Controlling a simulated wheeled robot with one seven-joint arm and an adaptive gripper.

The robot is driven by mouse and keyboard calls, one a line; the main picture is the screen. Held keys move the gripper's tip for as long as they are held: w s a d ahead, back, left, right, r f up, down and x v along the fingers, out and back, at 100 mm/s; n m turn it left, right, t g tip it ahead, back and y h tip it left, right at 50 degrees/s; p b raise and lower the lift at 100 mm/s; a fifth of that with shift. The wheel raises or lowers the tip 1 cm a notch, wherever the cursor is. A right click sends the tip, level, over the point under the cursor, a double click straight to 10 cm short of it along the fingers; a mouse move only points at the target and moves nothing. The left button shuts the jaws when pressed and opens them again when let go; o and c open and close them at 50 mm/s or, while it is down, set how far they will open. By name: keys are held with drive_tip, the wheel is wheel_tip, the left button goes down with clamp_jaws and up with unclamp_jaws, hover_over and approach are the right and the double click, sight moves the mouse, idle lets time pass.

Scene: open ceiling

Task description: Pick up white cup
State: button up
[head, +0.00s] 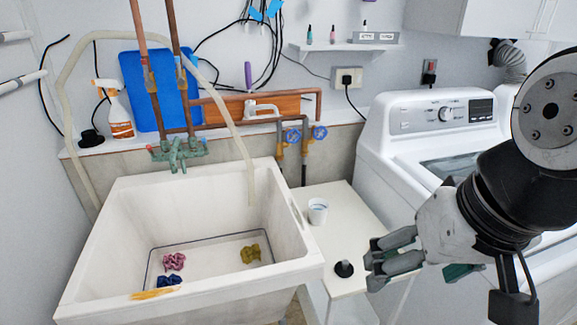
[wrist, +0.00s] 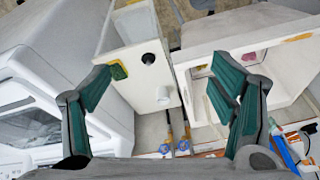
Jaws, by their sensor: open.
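The white cup (head: 317,210) stands upright on a small white table (head: 338,197), right of the sink. In the wrist view the cup (wrist: 163,95) shows between my gripper's spread fingers, farther off than they are. My gripper (head: 378,262) is right of and nearer than the cup in the head view, apart from it. In the wrist view my gripper (wrist: 168,80) is open, with green pads and nothing between the fingers touching them.
A black knobbed object (head: 343,269) stands on the table's near part. A white sink (head: 110,240) with colored cloths is at left; a washing machine (head: 425,125) stands right. A yellow-green item (wrist: 119,70) shows beside the left finger. Pipes with blue valves (head: 293,136) rise behind the table.

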drive_tip(key=w+a+f+m+y+b, duration=0.45)
drive_tip(key=w+f+m+b, duration=0.35)
drive_tip(key=w, duration=0.5)
drive_tip(key=m+t+y+b, duration=0.2)
drive_tip(key=m+t+b, duration=0.5)
drive_tip(key=m+b, duration=1)
approach(324, 215)
drive_tip(key=m+p, duration=0.1)
drive_tip(key=s+r+m+p, duration=0.1)
drive_tip(key=p, duration=0.1)
drive_tip(key=shift+d+r+m, duration=0.1)
drive_tip(key=shift+d+m, duration=0.2)
drive_tip(key=shift+m, duration=0.1)
drive_tip(key=shift+w+d, duration=0.1)
drive_tip(key=shift+w, duration=0.15)
drive_tip(key=x, duration=0.2)
drive_tip(key=b+x, duration=0.1)
drive_tip(key=x, duration=0.2)
drive_tip(key=b+x, duration=0.1)
drive_tip(key=x, duration=0.2)
drive_tip(key=shift+f, duration=0.35)
drive_tip(key=b+x, duration=0.2)
drive_tip(key=x, duration=0.2)
drive_tip(key=shift+f, duration=0.25)
drive_tip(key=shift+w+a+f, duration=0.15)
drive_tip(key=shift+w+a, duration=0.15)
drive_tip(key=shift+w, duration=0.05)
